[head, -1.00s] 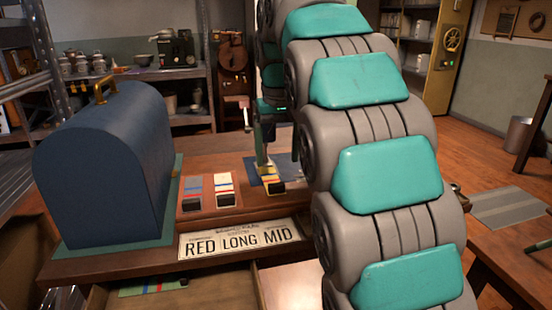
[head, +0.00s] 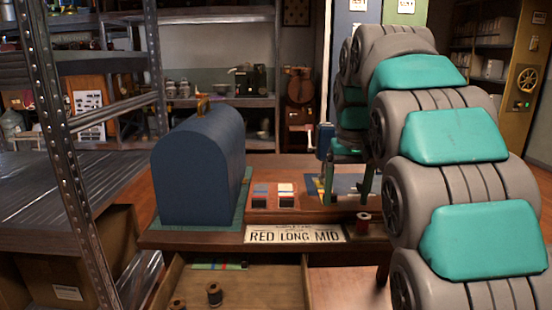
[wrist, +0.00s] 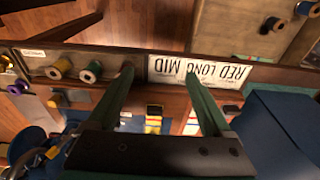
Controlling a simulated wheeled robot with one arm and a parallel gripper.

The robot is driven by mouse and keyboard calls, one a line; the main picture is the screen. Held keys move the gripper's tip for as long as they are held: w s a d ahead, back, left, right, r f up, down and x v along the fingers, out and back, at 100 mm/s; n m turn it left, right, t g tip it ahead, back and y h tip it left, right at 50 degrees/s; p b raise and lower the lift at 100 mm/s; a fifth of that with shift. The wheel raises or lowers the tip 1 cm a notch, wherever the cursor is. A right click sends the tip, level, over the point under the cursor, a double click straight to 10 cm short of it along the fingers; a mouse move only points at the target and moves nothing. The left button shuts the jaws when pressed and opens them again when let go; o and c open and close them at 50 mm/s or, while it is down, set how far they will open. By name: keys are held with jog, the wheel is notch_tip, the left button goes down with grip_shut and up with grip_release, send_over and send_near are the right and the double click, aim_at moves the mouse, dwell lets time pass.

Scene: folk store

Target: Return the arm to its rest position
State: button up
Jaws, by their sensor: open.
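My gripper (head: 347,192) hangs at the end of my grey and teal arm, over the front part of the wooden workbench (head: 220,238). In the wrist view my gripper (wrist: 158,75) has its two green fingers spread wide, with nothing held between them. A striped card with a black end (wrist: 153,120) lies on the bench beneath, seen between the fingers. Two more cards (head: 260,195) (head: 286,195) lie to its left in the head view.
A blue domed box (head: 200,170) stands left of the cards. A "RED LONG MID" sign (head: 294,235) is on the bench front. An open drawer (head: 270,278) with thread spools (head: 214,294) juts out below. A red spool (head: 363,224) stands at right. A metal shelf post (head: 65,170) rises at left.

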jog(key=s+f+g, duration=0.1)
jog(key=s+f, duration=0.6)
jog(key=s, duration=0.5)
jog(key=s+f+g, duration=0.1)
jog(key=s+f, duration=0.7)
jog(key=s, duration=0.4)
jog(key=s+f+g, duration=0.1)
jog(key=s+f, duration=0.6)
jog(key=s, duration=0.4)
jog(key=shift+s+f, duration=0.3)
jog(key=shift+s, duration=0.1)
